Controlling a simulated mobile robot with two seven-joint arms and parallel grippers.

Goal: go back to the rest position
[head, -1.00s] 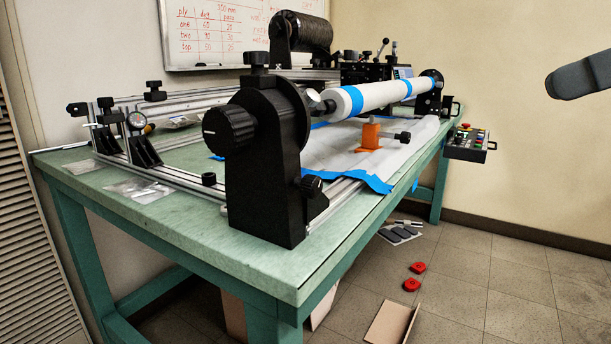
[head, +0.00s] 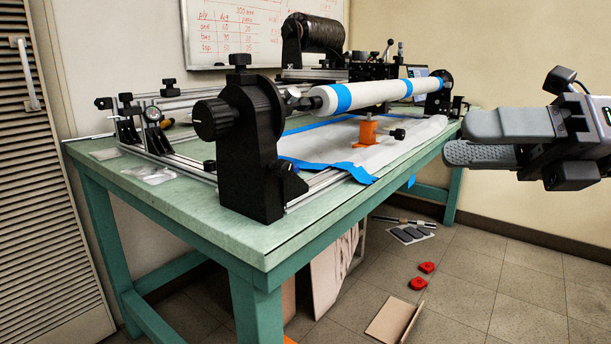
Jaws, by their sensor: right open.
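My right gripper (head: 462,139) reaches in from the right edge in the head view. Its two grey fingers point left and stand apart, with nothing seen between them. It is in front of the far right end of the green table (head: 140,196), by the wall, and holds nothing. My left gripper is out of view. On the table is a winding rig with a black headstock (head: 253,150) and a white roller with blue bands (head: 375,94). An orange stand (head: 367,134) is under the roller on a white sheet edged in blue.
A dark spool (head: 316,33) is at the back before a whiteboard (head: 236,28). A louvred door (head: 48,220) is at left. The floor at lower right is otherwise clear.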

